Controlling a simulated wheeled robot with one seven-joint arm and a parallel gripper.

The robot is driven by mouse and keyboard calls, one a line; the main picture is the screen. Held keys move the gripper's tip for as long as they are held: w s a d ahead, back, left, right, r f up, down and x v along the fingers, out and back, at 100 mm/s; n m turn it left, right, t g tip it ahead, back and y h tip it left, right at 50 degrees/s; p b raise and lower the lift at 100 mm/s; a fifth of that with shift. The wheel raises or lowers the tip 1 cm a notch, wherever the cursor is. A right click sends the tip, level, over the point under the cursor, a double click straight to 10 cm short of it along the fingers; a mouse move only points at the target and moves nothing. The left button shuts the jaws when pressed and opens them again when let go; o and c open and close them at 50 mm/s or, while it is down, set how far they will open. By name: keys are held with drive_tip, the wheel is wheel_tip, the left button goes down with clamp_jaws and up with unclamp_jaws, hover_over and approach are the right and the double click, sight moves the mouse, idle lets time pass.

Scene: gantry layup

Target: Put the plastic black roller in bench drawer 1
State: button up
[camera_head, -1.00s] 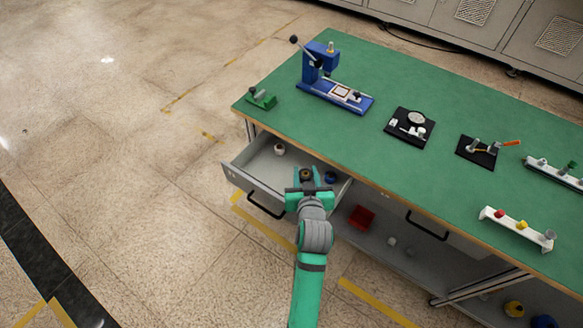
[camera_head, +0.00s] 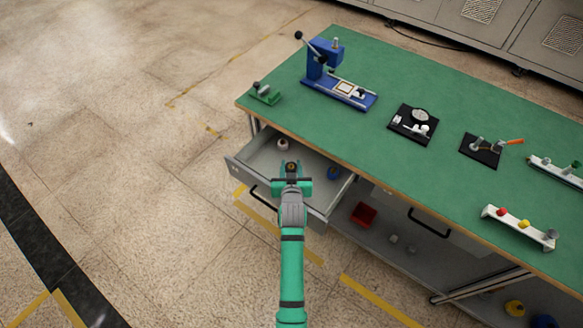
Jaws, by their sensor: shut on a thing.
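The open bench drawer (camera_head: 263,160) is pulled out from under the left end of the green bench; I take it for bench drawer 1, as its label is not readable. My gripper (camera_head: 292,171) is over the drawer, shut on a small dark round piece with a yellowish centre, which looks like the black roller (camera_head: 292,166). The fingers hide part of it. I cannot tell how high above the drawer floor it is held. A pale round piece (camera_head: 283,144) lies at the drawer's back left, and a blue one (camera_head: 334,173) on its right side.
The green benchtop (camera_head: 390,160) carries a blue press (camera_head: 338,78), a small green fixture (camera_head: 265,93), black plates with parts and a white rack (camera_head: 518,227). A shut drawer with a black handle (camera_head: 428,224) is to the right. A red bin (camera_head: 364,214) sits below.

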drive_tip(key=shift+a+f, duration=0.1)
drive_tip(key=shift+f, duration=0.25)
drive_tip(key=shift+a, duration=0.45)
drive_tip(key=shift+s+d+f, duration=0.15)
drive_tip(key=shift+f, duration=0.3)
drive_tip(key=shift+s+d+f, duration=0.1)
drive_tip(key=shift+d+f, duration=0.05)
drive_tip(key=shift+f, duration=0.3)
drive_tip(key=o, duration=1.1)
drive_tip(key=shift+f, duration=0.1)
drive_tip(key=shift+c, duration=0.2)
drive_tip(key=shift+d+r, duration=0.1)
drive_tip(key=shift+r, duration=0.4)
drive_tip(key=r+v, duration=0.1)
drive_tip(key=v, duration=1.1)
drive_tip(key=shift+w, duration=0.15)
